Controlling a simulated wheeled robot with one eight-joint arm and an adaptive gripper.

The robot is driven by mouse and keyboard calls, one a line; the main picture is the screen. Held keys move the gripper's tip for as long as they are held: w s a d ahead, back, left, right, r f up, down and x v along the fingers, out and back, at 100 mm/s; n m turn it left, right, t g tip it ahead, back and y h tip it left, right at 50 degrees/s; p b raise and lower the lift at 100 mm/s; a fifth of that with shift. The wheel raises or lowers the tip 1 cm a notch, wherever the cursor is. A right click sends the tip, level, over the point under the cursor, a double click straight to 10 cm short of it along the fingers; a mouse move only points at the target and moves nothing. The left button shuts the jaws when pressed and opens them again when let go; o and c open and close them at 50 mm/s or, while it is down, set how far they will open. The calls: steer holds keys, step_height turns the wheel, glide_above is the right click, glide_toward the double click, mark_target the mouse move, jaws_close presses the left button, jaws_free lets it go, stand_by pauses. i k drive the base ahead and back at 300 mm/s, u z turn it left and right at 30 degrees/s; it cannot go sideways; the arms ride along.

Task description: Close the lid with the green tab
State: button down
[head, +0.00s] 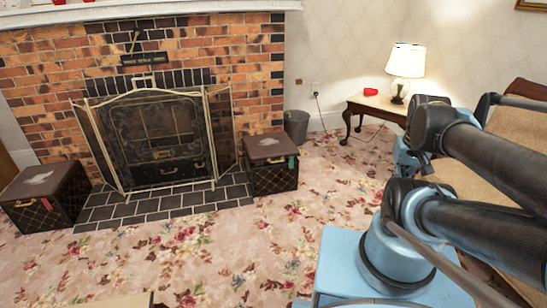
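A dark trunk (272,178) with a gold lattice pattern stands right of the fireplace. Its brown lid (270,147) lies flat on top and looks shut. A small green tab (291,162) hangs at the right part of the lid's front edge. A similar trunk (48,207) stands left of the fireplace, its brown lid (38,181) also looking shut, with no green tab visible on it. My arm's links fill the right side of the picture. My gripper is not in view, so its state does not show.
A fireplace screen (158,140) stands on the dark tiled hearth (150,207) between the trunks. A grey bin (296,127) is behind the right trunk. A side table (372,103) holds a lamp (405,66) and red dish (370,92). Floral carpet (220,250) lies open in front.

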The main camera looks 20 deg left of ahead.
mark_target(268, 146)
steer(key=k, duration=0.9)
steer(key=u, duration=0.25)
steer(key=i, duration=1.7)
steer(key=z, duration=0.3)
